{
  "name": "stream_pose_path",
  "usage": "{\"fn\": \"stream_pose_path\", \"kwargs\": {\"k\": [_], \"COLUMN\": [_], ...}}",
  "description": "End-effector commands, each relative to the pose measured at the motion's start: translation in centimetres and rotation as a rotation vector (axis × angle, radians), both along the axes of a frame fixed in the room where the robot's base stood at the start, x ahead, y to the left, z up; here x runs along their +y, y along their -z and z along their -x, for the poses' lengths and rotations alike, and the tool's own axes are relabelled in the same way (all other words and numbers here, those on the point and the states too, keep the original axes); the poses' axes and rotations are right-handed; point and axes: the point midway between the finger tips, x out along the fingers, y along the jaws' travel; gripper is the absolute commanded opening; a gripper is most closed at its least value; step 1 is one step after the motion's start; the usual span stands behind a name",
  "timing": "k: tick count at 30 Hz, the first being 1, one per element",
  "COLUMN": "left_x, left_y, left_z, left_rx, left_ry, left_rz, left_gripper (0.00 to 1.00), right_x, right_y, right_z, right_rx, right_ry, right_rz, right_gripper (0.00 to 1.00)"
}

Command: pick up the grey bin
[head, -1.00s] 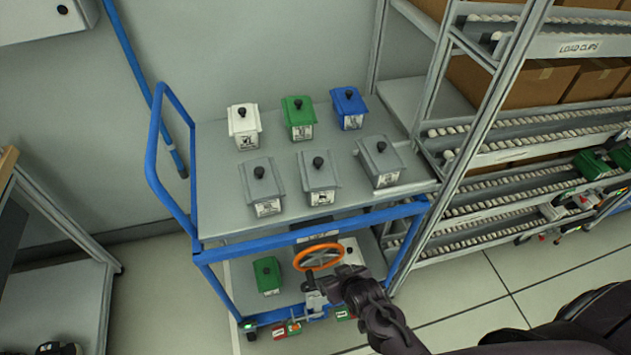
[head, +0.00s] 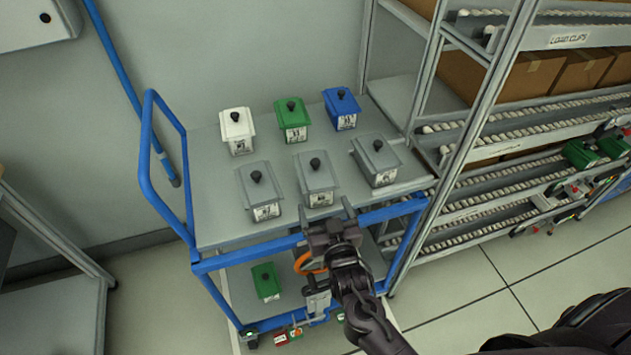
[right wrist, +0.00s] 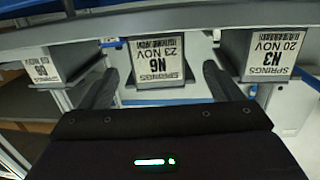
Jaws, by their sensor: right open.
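Three grey bins with black knobs stand on the upper shelf of a blue-framed cart: left (head: 258,185), middle (head: 317,172) and right (head: 374,160). The frames do not single one out. My right gripper (head: 331,228) is at the cart's front edge, just in front of and below the middle grey bin. In the right wrist view its open fingers (right wrist: 160,82) stand either side of a bin labelled N6 (right wrist: 157,60), with nothing held. Another bin, labelled N3 (right wrist: 270,55), shows to the right. My left gripper is not in view.
White (head: 237,130), green (head: 292,120) and blue (head: 342,107) bins stand in the back row. A roller rack (head: 480,145) stands close on the right.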

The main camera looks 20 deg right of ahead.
Motion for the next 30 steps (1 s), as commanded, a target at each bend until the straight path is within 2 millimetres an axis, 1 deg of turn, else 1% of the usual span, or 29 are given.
{"fn": "stream_pose_path", "kwargs": {"k": [5,7,14,19,22,25,30], "left_x": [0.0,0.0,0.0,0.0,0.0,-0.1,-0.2], "left_y": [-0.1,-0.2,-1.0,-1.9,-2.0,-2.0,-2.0], "left_z": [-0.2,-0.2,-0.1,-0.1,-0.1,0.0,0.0], "left_rx": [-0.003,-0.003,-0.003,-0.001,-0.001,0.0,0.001], "left_ry": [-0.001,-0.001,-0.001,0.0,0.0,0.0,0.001], "left_rz": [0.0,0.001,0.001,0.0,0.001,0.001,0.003], "left_gripper": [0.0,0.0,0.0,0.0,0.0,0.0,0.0], "right_x": [0.1,0.1,-0.2,-0.6,-0.7,-0.7,-0.7], "right_y": [-0.6,-0.8,-0.7,-0.7,-0.5,-0.4,-0.3], "right_z": [-0.5,-1.1,-3.6,-6.1,-7.3,-7.9,-7.9], "right_rx": [-0.073,-0.082,-0.079,-0.079,-0.078,-0.078,-0.077], "right_ry": [0.01,0.011,0.01,0.011,0.011,0.01,0.01], "right_rz": [0.01,0.012,0.013,0.013,0.012,0.012,0.011], "right_gripper": [0.85,0.85,0.85,0.85,0.85,0.85,0.85]}}
